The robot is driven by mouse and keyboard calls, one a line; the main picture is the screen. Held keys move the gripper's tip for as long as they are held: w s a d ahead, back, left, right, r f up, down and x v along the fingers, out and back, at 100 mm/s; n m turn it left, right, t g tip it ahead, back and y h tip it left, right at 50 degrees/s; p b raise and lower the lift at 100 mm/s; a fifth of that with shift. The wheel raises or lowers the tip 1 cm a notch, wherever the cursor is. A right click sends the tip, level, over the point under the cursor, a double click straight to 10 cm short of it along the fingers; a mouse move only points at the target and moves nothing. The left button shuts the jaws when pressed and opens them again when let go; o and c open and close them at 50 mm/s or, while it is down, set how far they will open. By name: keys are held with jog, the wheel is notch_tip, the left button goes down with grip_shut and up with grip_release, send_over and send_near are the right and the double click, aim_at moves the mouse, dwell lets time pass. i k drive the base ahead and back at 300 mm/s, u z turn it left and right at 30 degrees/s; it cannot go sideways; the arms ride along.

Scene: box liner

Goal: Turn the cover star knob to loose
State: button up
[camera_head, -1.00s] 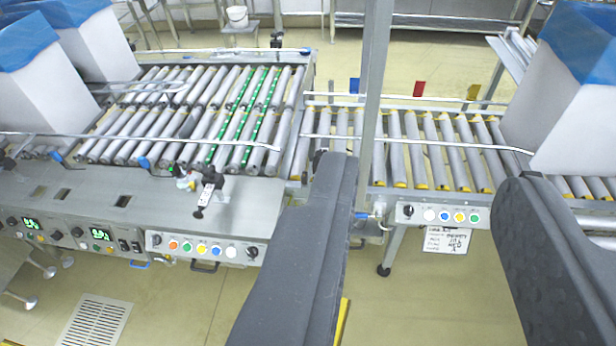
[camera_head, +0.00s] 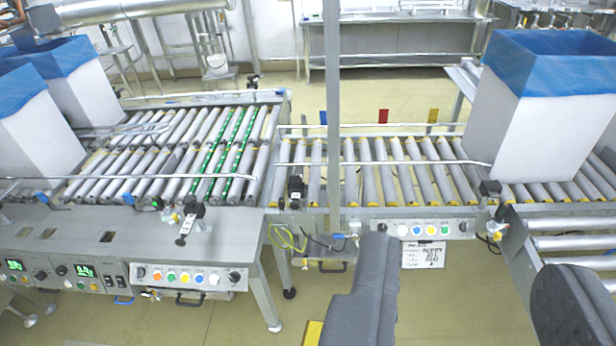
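No part that I can make out for certain as the cover star knob shows. Small black knobs show on the conveyor: one at the far rail (camera_head: 252,80), one at the gap between the conveyor sections (camera_head: 295,188), and one on the near left deck (camera_head: 193,206). They are too small to tell their shape or setting. My gripper (camera_head: 468,262) is open and empty at the bottom right. Its two dark grey fingers are wide apart, in front of the right conveyor section, touching nothing that I can see.
White boxes with blue liners stand on the rollers at left (camera_head: 35,125) and right (camera_head: 550,130). A steel post (camera_head: 332,110) rises in the middle. Button panels (camera_head: 190,278) line the front edges. A yellow block (camera_head: 313,332) is low centre.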

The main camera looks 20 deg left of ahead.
aim_at(295, 180)
jog(key=i, duration=1)
